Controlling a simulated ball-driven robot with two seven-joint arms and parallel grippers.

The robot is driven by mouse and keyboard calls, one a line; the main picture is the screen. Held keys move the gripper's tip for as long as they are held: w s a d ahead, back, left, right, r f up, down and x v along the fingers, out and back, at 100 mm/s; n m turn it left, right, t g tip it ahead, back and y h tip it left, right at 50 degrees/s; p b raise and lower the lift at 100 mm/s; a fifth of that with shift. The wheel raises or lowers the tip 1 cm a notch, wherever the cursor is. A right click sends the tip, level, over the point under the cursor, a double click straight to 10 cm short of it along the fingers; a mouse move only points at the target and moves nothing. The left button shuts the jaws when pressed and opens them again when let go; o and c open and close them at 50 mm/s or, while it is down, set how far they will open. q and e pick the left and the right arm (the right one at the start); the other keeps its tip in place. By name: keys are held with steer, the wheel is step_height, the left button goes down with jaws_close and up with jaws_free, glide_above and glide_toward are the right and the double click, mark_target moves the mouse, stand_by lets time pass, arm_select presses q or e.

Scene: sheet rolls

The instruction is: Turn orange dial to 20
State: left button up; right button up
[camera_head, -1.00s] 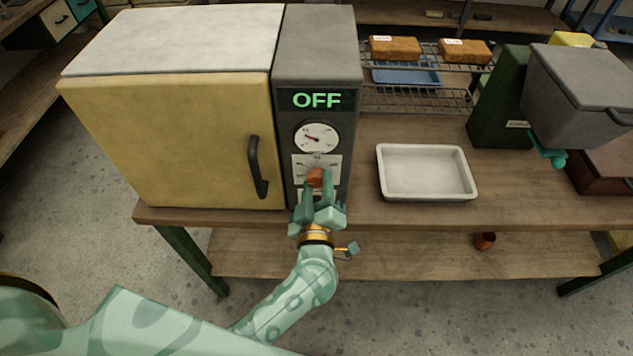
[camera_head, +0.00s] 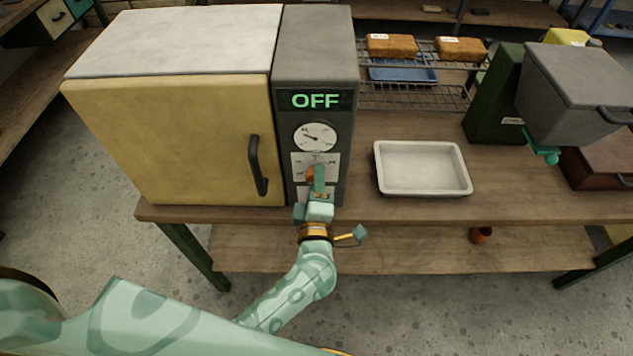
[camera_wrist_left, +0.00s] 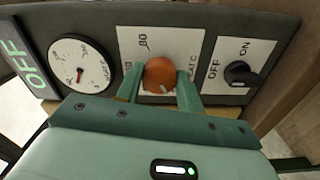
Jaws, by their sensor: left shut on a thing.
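The orange dial (camera_head: 311,174) sits on a white scale plate on the dark control panel of the oven, below the round gauge (camera_head: 315,138). My left gripper (camera_head: 318,180) is shut on the dial and hides part of it. In the left wrist view the dial (camera_wrist_left: 160,75) is between the two green fingers of my left gripper (camera_wrist_left: 160,92). A pale pointer mark shows on the dial's lower edge. The number 80 shows on the plate; other numbers are partly hidden by the fingers. My right gripper is not in view.
The green display (camera_head: 315,101) reads OFF. A black ON/OFF knob (camera_wrist_left: 240,74) is beside the dial plate, pointing between or near OFF. The oven door handle (camera_head: 258,166) is left of the panel. A white tray (camera_head: 422,190) stands to the right on the bench.

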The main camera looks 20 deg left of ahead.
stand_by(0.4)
arm_select(q)
steer(key=o, duration=1)
steer(key=v, duration=1.2)
steer(key=shift+r, duration=0.1)
